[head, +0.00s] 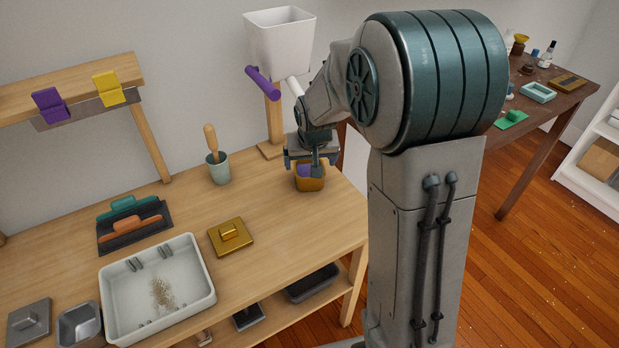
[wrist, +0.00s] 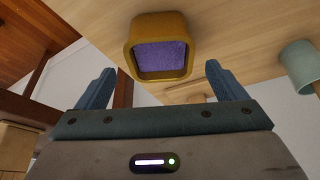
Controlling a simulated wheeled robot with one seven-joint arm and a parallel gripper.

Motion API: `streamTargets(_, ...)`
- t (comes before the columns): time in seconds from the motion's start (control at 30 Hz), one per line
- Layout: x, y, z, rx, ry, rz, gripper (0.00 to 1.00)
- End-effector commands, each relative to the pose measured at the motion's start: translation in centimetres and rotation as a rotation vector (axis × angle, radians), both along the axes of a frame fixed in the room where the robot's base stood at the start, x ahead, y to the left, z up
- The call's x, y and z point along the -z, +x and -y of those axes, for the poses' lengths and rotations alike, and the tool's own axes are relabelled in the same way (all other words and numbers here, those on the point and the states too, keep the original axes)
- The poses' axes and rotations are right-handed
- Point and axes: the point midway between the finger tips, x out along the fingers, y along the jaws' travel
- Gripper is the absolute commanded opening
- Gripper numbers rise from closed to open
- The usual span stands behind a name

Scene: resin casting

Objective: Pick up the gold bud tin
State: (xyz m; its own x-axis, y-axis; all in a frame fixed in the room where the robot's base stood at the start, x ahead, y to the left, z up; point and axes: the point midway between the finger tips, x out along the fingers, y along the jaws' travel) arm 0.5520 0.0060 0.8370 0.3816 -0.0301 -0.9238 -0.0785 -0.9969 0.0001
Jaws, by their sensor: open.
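The gold bud tin (head: 312,183) is a square, open-topped tin on the wooden table, near its right end. Purple stuff fills it, as the wrist view (wrist: 160,77) shows. My gripper (head: 310,163) is right at the tin in the head view and hides part of its top. In the wrist view my gripper (wrist: 158,85) has its two blue fingers apart, with the tin between and just beyond them. I see no finger touching the tin. A gold square lid with a handle (head: 231,237) lies on the table to the left of the tin.
A teal cup with a wooden-handled tool (head: 218,168) stands left of the tin. A white bin (head: 280,45) is on a wooden post behind. The table's right edge is close.

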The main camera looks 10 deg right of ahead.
Motion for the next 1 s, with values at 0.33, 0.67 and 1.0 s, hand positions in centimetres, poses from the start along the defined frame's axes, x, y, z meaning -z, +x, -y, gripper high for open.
streamTargets(0.33,4.2,1.5,0.1,0.0,0.0,-0.001,0.91)
streamTargets(0.67,4.7,1.8,0.1,0.0,0.0,0.0,0.91)
streamTargets(1.0,4.7,1.8,0.1,0.0,0.0,0.0,0.38)
